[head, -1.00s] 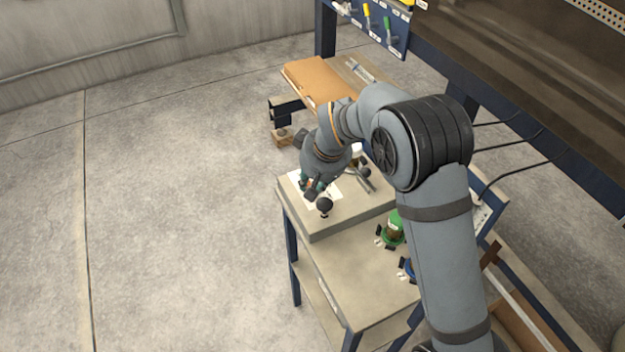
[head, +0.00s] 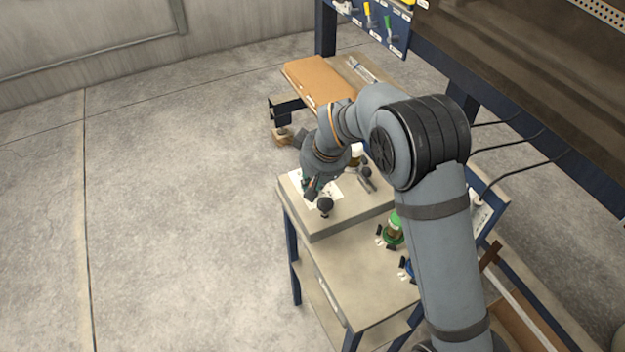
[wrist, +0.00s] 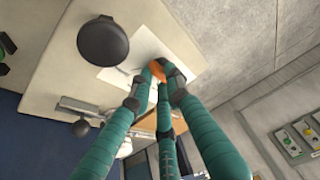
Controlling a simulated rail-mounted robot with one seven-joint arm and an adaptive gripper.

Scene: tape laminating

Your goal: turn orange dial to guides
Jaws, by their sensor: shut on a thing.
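The orange dial (wrist: 156,69) shows in the wrist view as a small orange patch between my fingertips, on a white panel (wrist: 178,52). My gripper (wrist: 162,77) has teal fingers with dark tips, closed around the dial, which they partly cover. In the head view, my gripper (head: 312,190) reaches down to the white panel (head: 296,178) on the beige bench unit; the dial is hidden there. The guide markings on the panel are too small to read.
A black round knob (head: 326,204) stands close to my gripper; it is large in the wrist view (wrist: 103,41). A metal bar with a dark knob (head: 366,180) lies to the right. Green (head: 394,230) and blue (head: 408,268) items sit on the lower table. Floor at left is clear.

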